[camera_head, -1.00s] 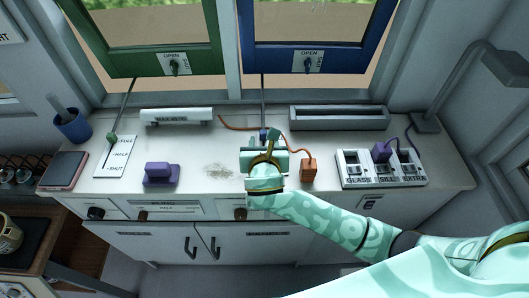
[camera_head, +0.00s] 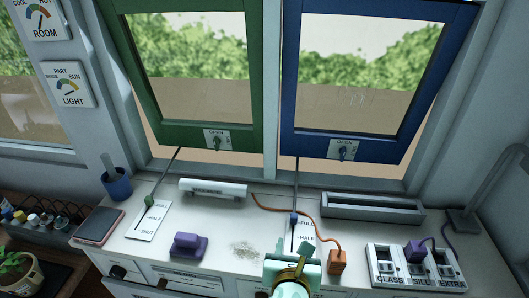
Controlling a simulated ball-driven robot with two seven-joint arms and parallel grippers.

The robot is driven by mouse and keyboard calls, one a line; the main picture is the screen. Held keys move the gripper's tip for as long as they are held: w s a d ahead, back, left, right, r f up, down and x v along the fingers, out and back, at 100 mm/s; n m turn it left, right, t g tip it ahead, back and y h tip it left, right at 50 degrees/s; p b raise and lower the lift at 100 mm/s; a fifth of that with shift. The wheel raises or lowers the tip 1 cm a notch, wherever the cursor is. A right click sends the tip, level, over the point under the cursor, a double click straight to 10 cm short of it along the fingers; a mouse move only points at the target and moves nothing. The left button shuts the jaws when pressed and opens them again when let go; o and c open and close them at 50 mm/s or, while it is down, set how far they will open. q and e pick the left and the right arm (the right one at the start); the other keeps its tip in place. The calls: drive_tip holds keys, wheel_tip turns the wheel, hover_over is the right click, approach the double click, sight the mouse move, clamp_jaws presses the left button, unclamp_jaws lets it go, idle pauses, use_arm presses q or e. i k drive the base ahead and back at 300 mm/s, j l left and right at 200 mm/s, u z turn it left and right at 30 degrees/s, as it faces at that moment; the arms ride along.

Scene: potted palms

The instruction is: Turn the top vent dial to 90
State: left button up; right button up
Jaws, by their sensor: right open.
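No dial marked 90 can be read in the head view. A dark knob on an OPEN plate (camera_head: 216,140) sits on the bottom rail of the green window (camera_head: 130,95). A similar knob on a plate (camera_head: 343,150) sits on the blue window (camera_head: 290,90). Dark round knobs (camera_head: 117,272) show on the cabinet front at lower left. I cannot tell which of these is the top vent dial. My right gripper (camera_head: 291,266) is pale green, open and empty, over the counter's front edge below the blue slider's scale (camera_head: 302,238). My left gripper is out of view.
On the counter are a green slider (camera_head: 149,201), a purple block (camera_head: 188,246), a white bar (camera_head: 212,188), a grey trough (camera_head: 372,207), an orange plug (camera_head: 338,262) with a cable and a socket box (camera_head: 415,270). A grey lamp (camera_head: 490,195) stands at right.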

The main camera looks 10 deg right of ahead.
sight(117, 272)
drive_tip(key=k+j, duration=0.8)
drive_tip(key=j, duration=0.15)
